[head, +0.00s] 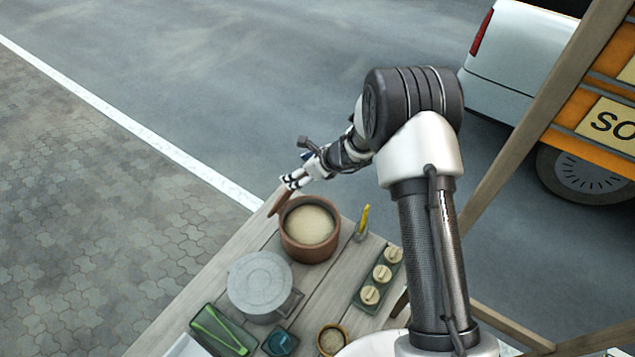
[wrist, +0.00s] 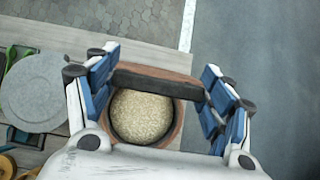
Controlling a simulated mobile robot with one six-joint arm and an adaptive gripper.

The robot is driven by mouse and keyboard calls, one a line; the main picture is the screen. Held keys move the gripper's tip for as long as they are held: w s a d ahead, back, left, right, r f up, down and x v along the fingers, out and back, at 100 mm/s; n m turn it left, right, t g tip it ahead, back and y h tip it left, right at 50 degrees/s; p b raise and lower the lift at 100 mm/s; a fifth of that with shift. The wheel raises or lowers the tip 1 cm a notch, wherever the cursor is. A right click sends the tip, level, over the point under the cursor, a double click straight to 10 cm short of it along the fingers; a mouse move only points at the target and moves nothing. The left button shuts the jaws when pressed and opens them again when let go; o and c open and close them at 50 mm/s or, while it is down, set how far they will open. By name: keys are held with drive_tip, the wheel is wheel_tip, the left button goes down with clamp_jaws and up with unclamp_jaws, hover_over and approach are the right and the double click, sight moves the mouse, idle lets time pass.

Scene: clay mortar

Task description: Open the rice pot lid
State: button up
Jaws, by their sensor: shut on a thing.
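The rice pot (head: 309,247) is a round reddish-brown clay pot at the far end of the wooden table, uncovered and full of pale rice (head: 309,225). It also shows in the wrist view, with the rice (wrist: 140,117) visible inside. My gripper (head: 291,182) is at the pot's far left side. It is shut on the brown lid (head: 279,202), which is tilted up nearly edge-on beside the pot's rim. In the wrist view the lid (wrist: 157,84) spans between the blue-padded fingers. I cannot tell whether the lid touches the rim.
A grey round lidded pot (head: 260,283) stands nearer on the table (head: 190,294). A green tray (head: 223,331), a small teal dish (head: 280,343), a holder with several round pieces (head: 380,276) and a small cup with a yellow stick (head: 362,228) stand around. Open pavement lies beyond the table.

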drive_tip(key=w+a+r+p, duration=0.1)
drive_tip(key=w+a+p, duration=0.1)
drive_tip(key=w+a, duration=0.4)
drive_tip(key=shift+w+a+r+p, duration=0.25)
drive_tip(key=shift+a+r+p, duration=0.1)
drive_tip(key=shift+a, duration=1.55)
drive_tip(key=o, duration=1.5)
drive_tip(key=shift+f, duration=0.15)
drive_tip(key=shift+o, duration=0.2)
drive_tip(key=shift+d, duration=0.1)
drive_tip(key=v, duration=1.2)
